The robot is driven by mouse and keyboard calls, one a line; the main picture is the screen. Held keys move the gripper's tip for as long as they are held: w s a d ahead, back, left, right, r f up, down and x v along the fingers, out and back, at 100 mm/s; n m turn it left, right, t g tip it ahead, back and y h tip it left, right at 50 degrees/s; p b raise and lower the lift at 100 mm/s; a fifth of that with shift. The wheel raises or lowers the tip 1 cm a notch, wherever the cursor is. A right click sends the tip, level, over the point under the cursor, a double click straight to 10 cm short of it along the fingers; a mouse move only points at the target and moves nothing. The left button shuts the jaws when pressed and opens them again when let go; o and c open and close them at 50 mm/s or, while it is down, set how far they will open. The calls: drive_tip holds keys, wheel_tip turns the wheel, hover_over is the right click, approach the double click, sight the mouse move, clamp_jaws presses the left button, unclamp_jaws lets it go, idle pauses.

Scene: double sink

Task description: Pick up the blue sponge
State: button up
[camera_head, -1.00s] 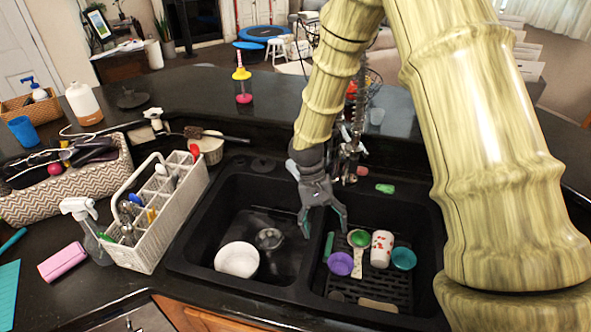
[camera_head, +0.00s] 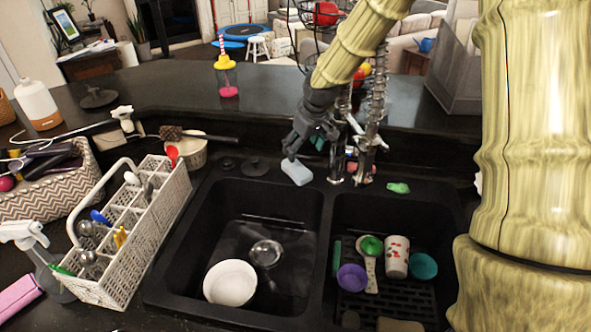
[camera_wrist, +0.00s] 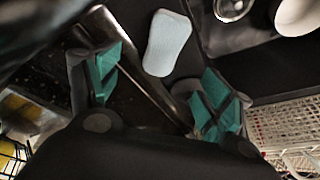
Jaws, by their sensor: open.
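The pale blue sponge (camera_head: 296,172) lies at the back rim of the sink, near the top of the divider between the two basins. My gripper (camera_head: 306,147) is just behind and above it in the head view, its fingers pointing down. In the wrist view my gripper (camera_wrist: 160,88) is open, with its teal finger pads spread wide apart. The sponge (camera_wrist: 167,43) shows there whole, above the gap between the pads and not gripped. I cannot tell the exact height of the fingers over it.
The faucet (camera_head: 366,160) stands close to the right of my gripper. The left basin holds a white bowl (camera_head: 230,283); the right holds a purple cup (camera_head: 352,277), a white cup (camera_head: 396,257) and a teal bowl (camera_head: 423,266). A white caddy (camera_head: 139,233) stands left of the sink.

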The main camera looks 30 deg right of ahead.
hover_over(296, 167)
drive_tip(key=s, duration=0.2)
drive_tip(key=shift+s+p+x, duration=0.2)
drive_tip(key=shift+p+x, duration=0.05)
drive_tip(key=shift+x, duration=0.8)
drive_tip(key=shift+s+p+x, duration=0.2)
drive_tip(key=shift+s+x, duration=0.05)
drive_tip(key=shift+x, duration=0.75)
drive_tip(key=shift+p+x, duration=0.9)
drive_tip(key=shift+x, duration=0.55)
drive_tip(key=shift+s+p+x, duration=0.2)
drive_tip(key=shift+p+x, duration=0.1)
drive_tip(key=shift+x, duration=1)
drive_tip(key=shift+d, duration=0.15)
drive_tip(key=c, duration=0.9)
drive_tip(key=shift+c, duration=0.2)
